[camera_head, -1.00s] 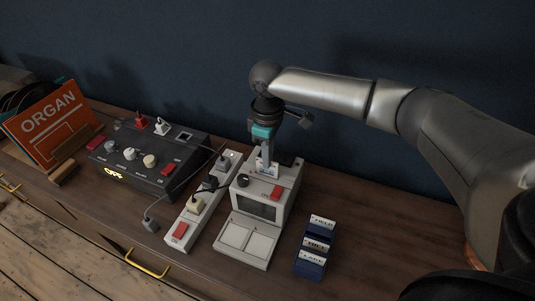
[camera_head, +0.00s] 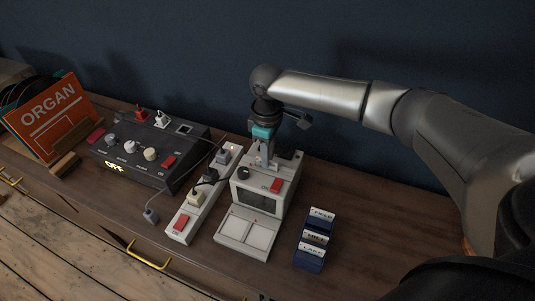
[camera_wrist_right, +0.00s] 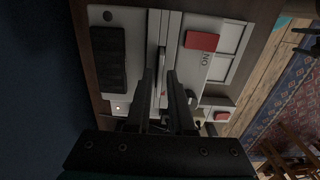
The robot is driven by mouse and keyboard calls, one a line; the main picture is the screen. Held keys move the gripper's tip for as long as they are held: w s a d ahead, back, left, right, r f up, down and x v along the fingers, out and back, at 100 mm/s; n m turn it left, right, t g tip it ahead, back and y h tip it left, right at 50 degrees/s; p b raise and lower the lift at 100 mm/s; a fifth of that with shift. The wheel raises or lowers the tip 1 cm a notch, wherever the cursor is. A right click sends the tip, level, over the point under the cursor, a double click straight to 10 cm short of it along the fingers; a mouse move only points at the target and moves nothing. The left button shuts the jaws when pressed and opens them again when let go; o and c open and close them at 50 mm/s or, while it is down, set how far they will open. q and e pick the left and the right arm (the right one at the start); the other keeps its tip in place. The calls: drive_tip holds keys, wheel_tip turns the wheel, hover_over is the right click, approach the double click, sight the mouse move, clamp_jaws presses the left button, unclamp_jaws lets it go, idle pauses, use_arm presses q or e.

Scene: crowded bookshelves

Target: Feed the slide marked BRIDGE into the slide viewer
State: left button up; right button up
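The slide viewer (camera_head: 283,206), a pale box with a dark screen (camera_head: 258,198), a red button (camera_head: 277,186) and a black knob (camera_head: 243,173), stands mid-cabinet. Its top shows in the wrist view, with its red button (camera_wrist_right: 202,41). My right gripper (camera_head: 267,164) points down at the top of the viewer. In the wrist view its two fingers (camera_wrist_right: 161,80) stand apart around a narrow slot strip, with a small red mark between them. No slide marked BRIDGE can be made out in either view now. My left gripper is not in view.
A blue rack (camera_head: 308,262) with slides labelled FIELD, a middle one hard to read, and LAKE stands right of the viewer. A power strip (camera_head: 183,237) with plugs and cables lies left of it. A dark control box (camera_head: 140,175) reads OFF. An orange ORGAN sleeve (camera_head: 48,115) stands far left.

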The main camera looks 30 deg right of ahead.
drive_tip(key=shift+o, duration=1.4)
wheel_tip(320, 180, up, 15)
drive_tip(key=p, duration=0.3)
drive_tip(key=shift+r, duration=0.15)
drive_tip(key=o, duration=0.6)
drive_tip(key=shift+c, duration=0.2)
wheel_tip(320, 180, up, 15)
drive_tip(key=p, duration=0.4)
drive_tip(key=shift+r, duration=0.1)
